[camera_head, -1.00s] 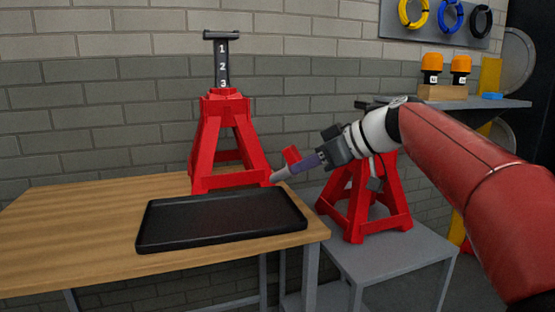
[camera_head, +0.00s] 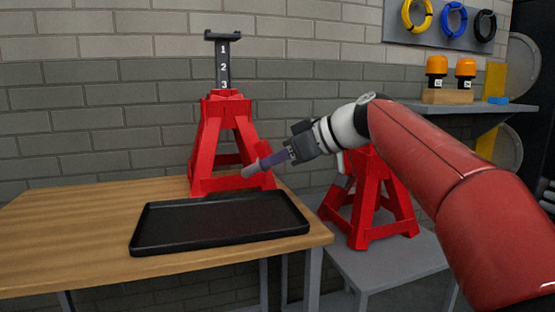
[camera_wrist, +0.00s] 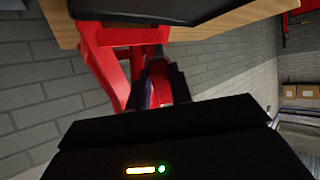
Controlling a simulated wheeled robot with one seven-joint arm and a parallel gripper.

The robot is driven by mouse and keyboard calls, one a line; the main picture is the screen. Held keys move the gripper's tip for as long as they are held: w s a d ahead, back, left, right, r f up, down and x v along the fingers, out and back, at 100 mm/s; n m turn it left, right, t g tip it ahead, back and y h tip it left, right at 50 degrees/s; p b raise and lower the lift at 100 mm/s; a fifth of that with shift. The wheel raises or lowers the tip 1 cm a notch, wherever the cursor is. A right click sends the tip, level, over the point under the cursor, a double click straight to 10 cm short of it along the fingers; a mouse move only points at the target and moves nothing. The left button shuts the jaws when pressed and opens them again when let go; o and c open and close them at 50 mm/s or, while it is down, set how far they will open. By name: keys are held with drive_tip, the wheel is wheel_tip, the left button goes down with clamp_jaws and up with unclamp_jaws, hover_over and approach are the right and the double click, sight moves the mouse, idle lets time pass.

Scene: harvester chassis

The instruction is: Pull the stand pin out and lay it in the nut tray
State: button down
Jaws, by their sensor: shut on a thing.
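My gripper (camera_head: 272,160) is shut on the stand pin, seen as a grey end (camera_head: 250,170) and a red piece (camera_head: 263,149) by the fingertips. It holds the pin in the air above the back right of the black nut tray (camera_head: 140,244), in front of the red jack stand (camera_head: 200,150) on the wooden table. In the wrist view my fingers (camera_wrist: 160,82) point up the picture, with grey and red between them; the pin's full shape is hard to make out. The tray's visible floor looks empty.
A second red stand (camera_head: 364,215) is on a lower grey bench (camera_head: 385,262) at the right, partly behind my arm. The wooden table (camera_head: 60,225) is clear left of the tray. A wall shelf (camera_head: 480,108) with orange-topped items stands at the back right.

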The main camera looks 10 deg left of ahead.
drive_tip(key=shift+f+b, duration=3.15)
drive_tip(key=shift+f, duration=0.4)
drive_tip(key=c, duration=1.2)
unclamp_jaws()
drive_tip(key=shift+o, duration=0.2)
drive_tip(key=v, duration=0.8)
